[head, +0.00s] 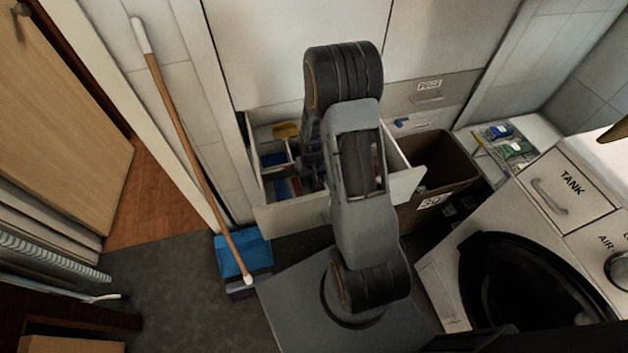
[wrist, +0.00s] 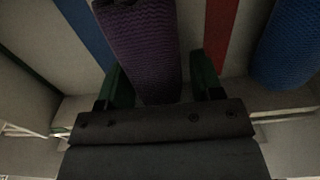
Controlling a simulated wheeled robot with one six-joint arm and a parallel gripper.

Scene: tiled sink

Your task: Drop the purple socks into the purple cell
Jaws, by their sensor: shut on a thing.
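The purple socks (wrist: 140,45) are a dark purple knitted roll in the middle of the wrist view. My gripper (wrist: 160,82) is shut on the socks, with a dark green finger on each side of them. In the head view my arm reaches over an open drawer (head: 290,218), and the arm hides my gripper and the socks. The drawer is split into cells; blue and red show inside it. In the wrist view a blue strip (wrist: 86,28) lies to the left of the socks and a red strip (wrist: 219,30) to the right. I cannot make out a purple cell.
A blue knitted roll (wrist: 289,45) lies at the right of the wrist view. A yellow thing (head: 286,130) is at the drawer's back left. A brown bin (head: 455,155) stands right of the drawer. A broom (head: 190,150) leans at the left above a blue dustpan (head: 240,252).

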